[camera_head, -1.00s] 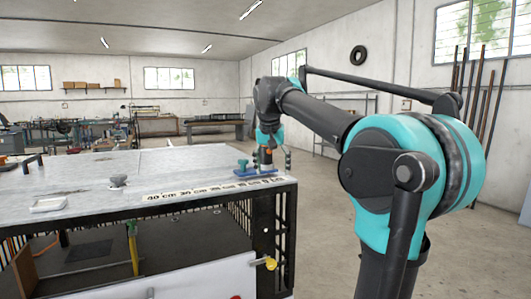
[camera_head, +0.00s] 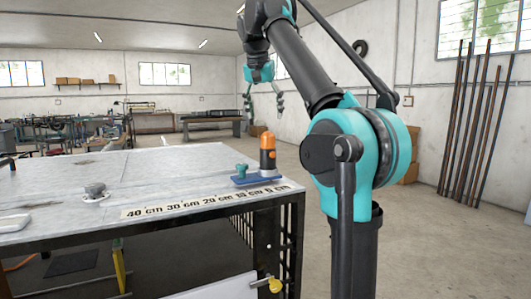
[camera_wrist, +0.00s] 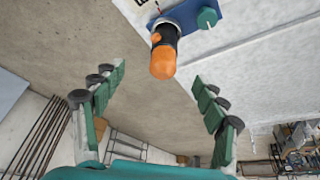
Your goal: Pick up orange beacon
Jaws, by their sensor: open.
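The orange beacon (camera_head: 268,153) has an orange top on a black body. It stands upright near the table's right corner, at the end of the blue base plate. In the wrist view the beacon (camera_wrist: 164,58) lies at the top centre, its orange end toward my gripper. My gripper (camera_head: 263,106) is above the beacon, with its fingers pointing down and spread apart. In the wrist view my gripper (camera_wrist: 152,90) is open and empty, and the beacon shows beyond the gap between the fingers, not touching them.
A blue plate (camera_head: 250,181) with a teal knob (camera_head: 241,170) lies beside the beacon. A printed centimetre scale (camera_head: 190,203) runs along the front edge of the table (camera_head: 150,165). A grey knob (camera_head: 95,190) stands farther left. The air around the beacon is clear.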

